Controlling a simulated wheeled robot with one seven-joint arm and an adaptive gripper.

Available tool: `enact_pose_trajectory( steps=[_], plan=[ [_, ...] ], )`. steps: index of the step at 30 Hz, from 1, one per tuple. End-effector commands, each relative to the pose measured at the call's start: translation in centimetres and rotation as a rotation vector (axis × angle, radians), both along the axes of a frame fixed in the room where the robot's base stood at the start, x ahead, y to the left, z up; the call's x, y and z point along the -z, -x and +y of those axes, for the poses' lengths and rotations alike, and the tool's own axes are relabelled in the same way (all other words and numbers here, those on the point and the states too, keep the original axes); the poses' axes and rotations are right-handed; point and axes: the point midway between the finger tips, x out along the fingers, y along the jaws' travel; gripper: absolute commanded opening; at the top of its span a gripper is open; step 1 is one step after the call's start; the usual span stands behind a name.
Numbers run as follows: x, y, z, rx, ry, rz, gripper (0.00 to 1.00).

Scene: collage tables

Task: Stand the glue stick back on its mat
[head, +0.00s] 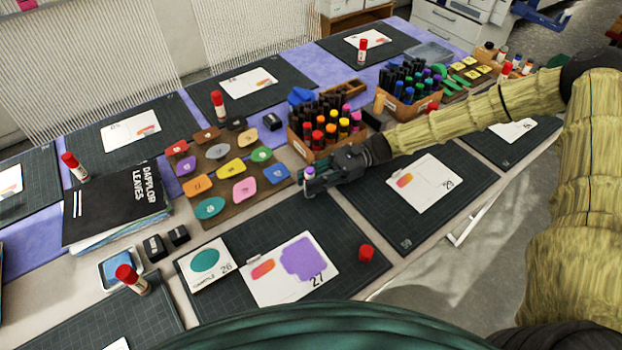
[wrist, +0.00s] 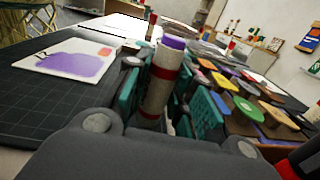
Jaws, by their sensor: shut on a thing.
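My gripper (head: 312,184) is shut on an uncapped glue stick. The stick has a white body, a red band and a purple tip (head: 309,171). In the wrist view the glue stick (wrist: 160,82) stands roughly upright between teal finger pads, leaning slightly; its lower end is hidden. I cannot tell whether the stick touches anything. A red cap (head: 366,253) lies on that mat's right part, apart from the gripper.
On the mat are a card with a purple patch (head: 290,272) and a teal-dot card (head: 205,264). The swatch board (head: 255,203) lies left of the gripper; a marker crate (head: 318,152) stands behind it.

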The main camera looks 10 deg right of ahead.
Motion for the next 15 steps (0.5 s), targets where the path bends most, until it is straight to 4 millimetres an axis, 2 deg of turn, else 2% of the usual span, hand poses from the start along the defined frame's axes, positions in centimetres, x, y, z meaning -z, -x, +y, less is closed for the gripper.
enact_pose_trajectory(
  steps=[15],
  plan=[
    [0.68,0.01,0.02,0.000,0.000,0.000,0.03]
  ],
)
